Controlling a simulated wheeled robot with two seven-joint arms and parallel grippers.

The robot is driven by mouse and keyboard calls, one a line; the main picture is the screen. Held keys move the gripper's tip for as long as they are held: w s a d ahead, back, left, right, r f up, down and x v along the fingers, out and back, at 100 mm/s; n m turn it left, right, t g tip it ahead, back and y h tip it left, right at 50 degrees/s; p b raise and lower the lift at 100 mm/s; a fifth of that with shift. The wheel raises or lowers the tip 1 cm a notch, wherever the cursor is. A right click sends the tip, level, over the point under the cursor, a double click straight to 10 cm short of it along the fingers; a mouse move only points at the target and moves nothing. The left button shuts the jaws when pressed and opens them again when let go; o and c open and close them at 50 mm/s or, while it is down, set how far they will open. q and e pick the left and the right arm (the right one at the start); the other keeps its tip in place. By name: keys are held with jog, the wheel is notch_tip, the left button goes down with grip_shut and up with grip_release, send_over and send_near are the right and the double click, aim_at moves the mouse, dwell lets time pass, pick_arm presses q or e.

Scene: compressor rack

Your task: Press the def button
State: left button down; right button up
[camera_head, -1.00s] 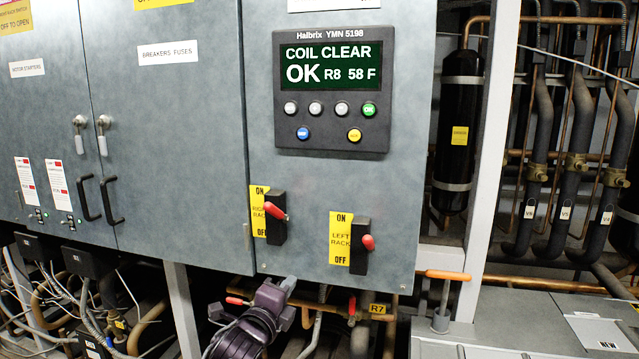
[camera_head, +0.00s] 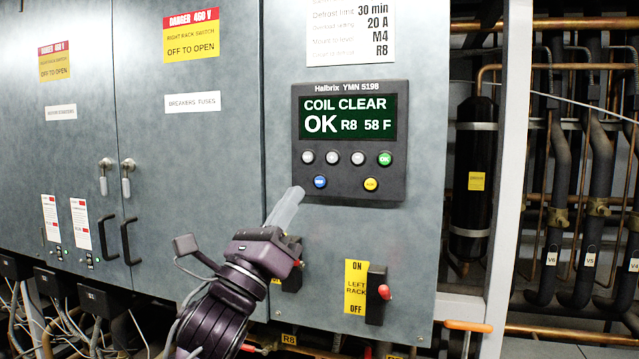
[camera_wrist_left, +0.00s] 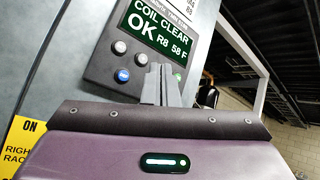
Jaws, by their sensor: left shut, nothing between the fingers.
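The control panel (camera_head: 350,144) is a dark box on the grey cabinet, and its screen reads COIL CLEAR, OK, R8, 58 F. The blue button (camera_head: 320,182) sits at its lower left with small lettering that looks like DEF. It also shows in the left wrist view (camera_wrist_left: 122,75). My left gripper (camera_head: 297,191) is shut and empty, its grey fingertips just left of and slightly below the blue button in the head view. In the left wrist view the fingers (camera_wrist_left: 160,84) appear right of that button. I cannot tell the gap to the panel. My right gripper is out of view.
A yellow button (camera_head: 371,184) is right of the blue one. A row of grey buttons and a green OK button (camera_head: 385,159) sits above. The left rack switch (camera_head: 376,294) is below the panel. My arm partly covers the right rack switch (camera_head: 294,268).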

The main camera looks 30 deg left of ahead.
aim_at(320, 182)
pick_arm(q)
jog(key=shift+s+d+r+h, duration=0.15)
jog(key=shift+h, duration=0.15)
jog(key=shift+w+a+p, duration=0.35)
jog(key=shift+w+p, duration=0.15)
jog(key=shift+w, duration=0.95)
jog(key=shift+w+a+p, duration=0.4)
jog(key=shift+w+p, duration=0.05)
jog(key=shift+w, duration=1)
jog(key=shift+w+a+p, duration=0.35)
jog(key=shift+w+p, duration=0.15)
jog(key=shift+w, duration=0.95)
jog(key=shift+w, duration=0.15)
jog(key=shift+w+a, duration=0.1)
jog(key=shift+w, duration=0.15)
